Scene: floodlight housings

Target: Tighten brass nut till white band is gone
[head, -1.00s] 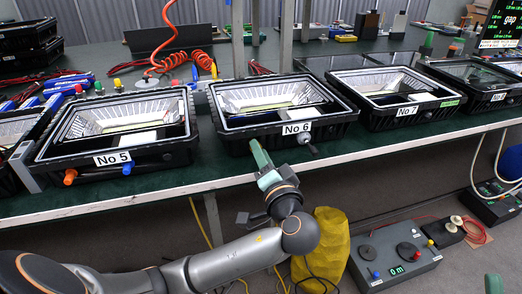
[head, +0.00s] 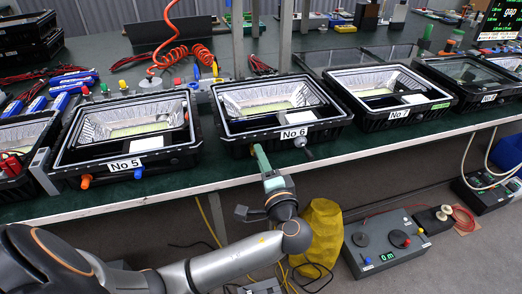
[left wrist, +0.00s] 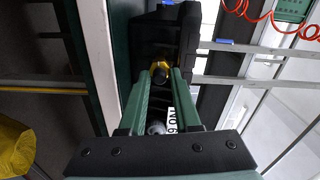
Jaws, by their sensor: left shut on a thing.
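The housing No 6 (head: 262,138) stands at the table's front edge, its black wall also in the left wrist view (left wrist: 158,38). My left gripper (head: 257,150) reaches its front wall from below, left of the label. In the left wrist view, the green fingers of my left gripper (left wrist: 160,76) are closed around the brass nut (left wrist: 160,67), which shows yellow between the tips. I cannot make out a white band there. A grey fitting (head: 308,154) sticks out right of the label. My right gripper is out of view.
Housing No 5 (head: 70,160), with orange and blue fittings, stands to the left and housing No 7 (head: 371,124) to the right. Below are a yellow bag (head: 322,230) and a grey control box (head: 374,264) with cables on the floor.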

